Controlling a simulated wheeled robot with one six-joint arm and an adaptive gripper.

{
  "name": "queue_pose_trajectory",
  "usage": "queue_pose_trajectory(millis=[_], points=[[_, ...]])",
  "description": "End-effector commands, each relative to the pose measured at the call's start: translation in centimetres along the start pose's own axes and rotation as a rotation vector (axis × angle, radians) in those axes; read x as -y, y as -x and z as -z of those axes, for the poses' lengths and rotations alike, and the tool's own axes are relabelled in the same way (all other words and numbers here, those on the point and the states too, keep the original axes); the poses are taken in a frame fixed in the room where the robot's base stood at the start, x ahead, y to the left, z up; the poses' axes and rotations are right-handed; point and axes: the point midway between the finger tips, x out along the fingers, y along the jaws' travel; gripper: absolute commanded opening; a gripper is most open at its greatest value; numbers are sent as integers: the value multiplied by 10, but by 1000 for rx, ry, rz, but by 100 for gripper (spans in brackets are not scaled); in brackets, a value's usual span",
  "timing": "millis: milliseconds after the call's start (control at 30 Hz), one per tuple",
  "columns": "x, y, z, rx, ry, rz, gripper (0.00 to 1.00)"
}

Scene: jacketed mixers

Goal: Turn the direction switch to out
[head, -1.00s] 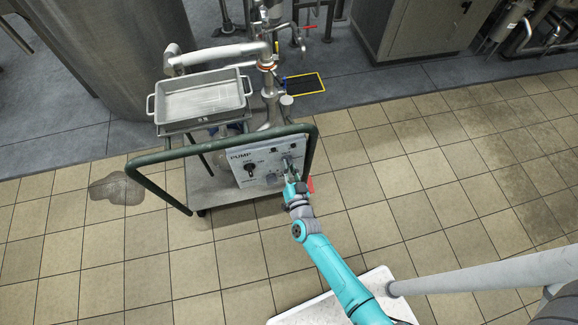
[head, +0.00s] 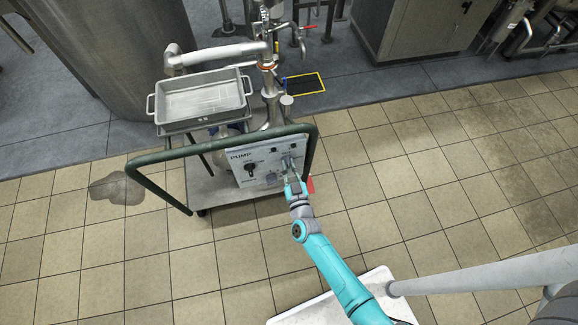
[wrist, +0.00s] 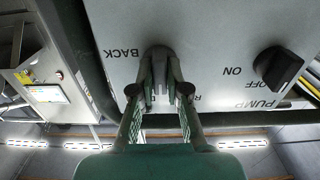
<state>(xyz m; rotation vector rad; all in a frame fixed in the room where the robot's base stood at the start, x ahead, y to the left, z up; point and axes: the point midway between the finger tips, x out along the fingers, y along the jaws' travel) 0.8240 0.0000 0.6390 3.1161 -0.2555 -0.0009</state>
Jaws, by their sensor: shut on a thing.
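The pump control panel (head: 248,178), a light grey plate lettered PUMP, faces me on a cart. In the wrist view the panel (wrist: 215,40) appears upside down. My gripper (head: 288,166) reaches the right part of the panel. In the wrist view my gripper (wrist: 161,88) is shut on a grey switch knob (wrist: 158,52), with one finger on each side. The word BACK is printed beside this knob. Other lettering near it is partly hidden by the fingers, and I cannot read an OUT mark. The knob's exact pointing direction is hard to tell.
A black ON/OFF knob (wrist: 278,68) is on the same panel, also seen in the head view (head: 250,167). A dark green cart rail (head: 150,190) curves around the panel. A metal tray (head: 203,97) sits on the cart. The tiled floor (head: 400,200) at right is clear.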

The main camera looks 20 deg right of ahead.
Motion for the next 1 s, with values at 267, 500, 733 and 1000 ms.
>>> queue_pose_trajectory(millis=[267,500,733,1000], points=[[0,1,-2,4,2,2,27],[0,0,-1,2,1,1,40],[0,8,-1,2,1,1,40],[1,55,-2,5,2,4,40]])
